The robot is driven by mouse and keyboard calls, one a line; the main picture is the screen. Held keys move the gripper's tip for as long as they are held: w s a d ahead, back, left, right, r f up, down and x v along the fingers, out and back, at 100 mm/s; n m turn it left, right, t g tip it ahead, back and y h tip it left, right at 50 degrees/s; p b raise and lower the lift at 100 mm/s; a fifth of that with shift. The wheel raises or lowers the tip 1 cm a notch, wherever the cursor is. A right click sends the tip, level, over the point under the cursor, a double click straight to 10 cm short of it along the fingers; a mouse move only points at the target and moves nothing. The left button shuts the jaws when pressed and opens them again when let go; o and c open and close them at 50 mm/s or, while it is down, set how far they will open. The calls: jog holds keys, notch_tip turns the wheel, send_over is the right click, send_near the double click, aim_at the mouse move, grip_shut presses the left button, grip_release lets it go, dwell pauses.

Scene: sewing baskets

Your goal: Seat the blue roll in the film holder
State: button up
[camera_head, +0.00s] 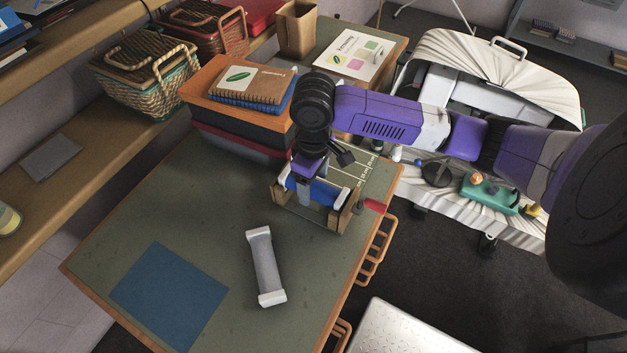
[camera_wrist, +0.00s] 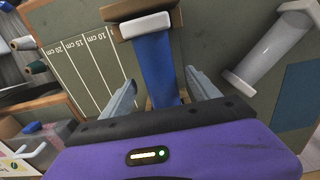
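The blue roll (camera_head: 326,193) lies level across the wooden film holder (camera_head: 333,218) near the table's right edge. In the wrist view the blue roll (camera_wrist: 155,62) has a white end cap (camera_wrist: 146,26) at the holder's wooden end piece (camera_wrist: 122,11). I cannot tell whether both ends sit fully down in the holder. My gripper (camera_head: 304,190) is low over the roll, pointing down. In the wrist view my gripper's fingers (camera_wrist: 160,80) stand on either side of the roll, with gaps visible. The roll's near end is hidden by my gripper.
A grey roll with white ends (camera_head: 265,266) lies on the green table in front of the holder. A blue square (camera_head: 170,295) is at the table's front left. Stacked boxes with notebooks (camera_head: 243,105) stand behind left. A red tab (camera_head: 375,205) sticks out beside the holder.

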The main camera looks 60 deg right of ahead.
jog(key=shift+r, duration=3.9)
